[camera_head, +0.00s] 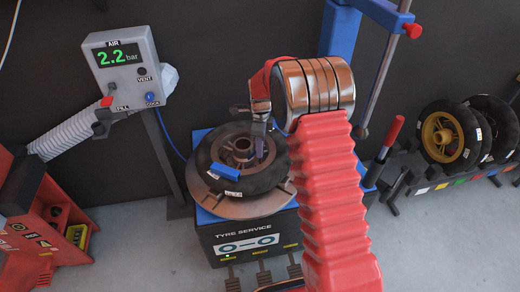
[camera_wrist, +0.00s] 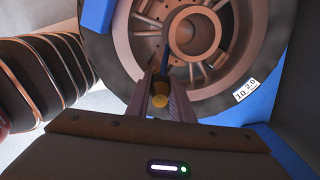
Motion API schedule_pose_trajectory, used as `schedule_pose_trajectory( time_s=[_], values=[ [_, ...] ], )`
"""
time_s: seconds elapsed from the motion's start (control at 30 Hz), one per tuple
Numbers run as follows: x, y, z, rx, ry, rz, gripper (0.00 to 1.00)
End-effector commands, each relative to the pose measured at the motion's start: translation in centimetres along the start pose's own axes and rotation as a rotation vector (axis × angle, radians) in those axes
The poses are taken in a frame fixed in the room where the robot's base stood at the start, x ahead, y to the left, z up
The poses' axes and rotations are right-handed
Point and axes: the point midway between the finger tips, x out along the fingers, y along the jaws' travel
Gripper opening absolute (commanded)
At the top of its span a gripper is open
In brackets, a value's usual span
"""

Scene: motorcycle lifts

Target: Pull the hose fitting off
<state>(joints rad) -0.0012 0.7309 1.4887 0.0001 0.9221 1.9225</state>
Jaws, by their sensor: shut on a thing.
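The brass hose fitting (camera_wrist: 160,87) sits between the two fingers of my gripper (camera_wrist: 160,100) in the wrist view. My gripper is shut on it, in front of the wheel rim. A thin blue hose (camera_wrist: 166,58) shows just beyond the fitting. Whether the fitting still sits on the valve cannot be told. In the head view my gripper (camera_head: 259,148) points down over the right part of the wheel (camera_head: 222,180), which lies flat on the tyre machine (camera_head: 252,243). The fitting is too small to make out there.
The air box (camera_head: 120,57) at the left reads 2.2 bar, and a blue hose (camera_head: 170,137) hangs from it. A blue block (camera_head: 224,171) lies against the tyre. A blue post (camera_head: 340,32) stands behind my arm. Wheels (camera_head: 449,131) stand on a rack at the right.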

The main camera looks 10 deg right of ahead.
Motion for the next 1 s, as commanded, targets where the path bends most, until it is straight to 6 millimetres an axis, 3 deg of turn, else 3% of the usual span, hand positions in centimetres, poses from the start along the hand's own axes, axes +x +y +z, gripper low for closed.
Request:
schedule_pose_trajectory(
  time_s=[1.0],
  values=[
    [-1.5,-0.1,0.1,-0.001,0.000,-0.001,0.00]
  ],
)
